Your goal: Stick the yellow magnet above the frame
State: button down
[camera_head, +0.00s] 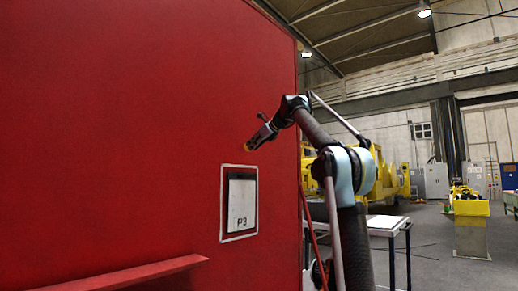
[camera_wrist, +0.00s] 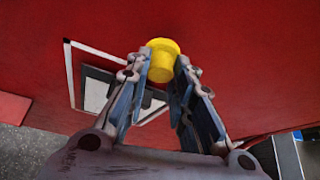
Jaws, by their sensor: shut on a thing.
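The yellow magnet (camera_wrist: 163,58) is a short round piece held between my gripper's fingertips in the wrist view; in the head view it is a small yellow spot (camera_head: 248,146). My gripper (camera_head: 258,139) is shut on it, close to the red wall and above the frame. I cannot tell whether the magnet touches the wall. The frame (camera_head: 222,204) is a white outlined rectangle on the red wall, with a dark and white sheet (camera_head: 242,204) marked P3 inside it. In the wrist view the frame (camera_wrist: 70,75) lies behind my fingers and is partly hidden by them.
The large red wall (camera_head: 120,120) fills the left of the head view, with a red ledge (camera_head: 125,275) low on it. A white-topped table (camera_head: 385,222) stands right of my arm. A yellow stand (camera_head: 471,232) is farther right on open grey floor.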

jog(key=shift+w+a, duration=0.65)
jog(key=shift+a, duration=0.2)
jog(key=shift+w+a, duration=0.6)
jog(key=shift+a, duration=0.2)
jog(key=c, duration=1.3)
grip_release()
jog(key=shift+w+a, duration=0.1)
jog(key=v, duration=1.2)
jog(key=shift+f, duration=0.15)
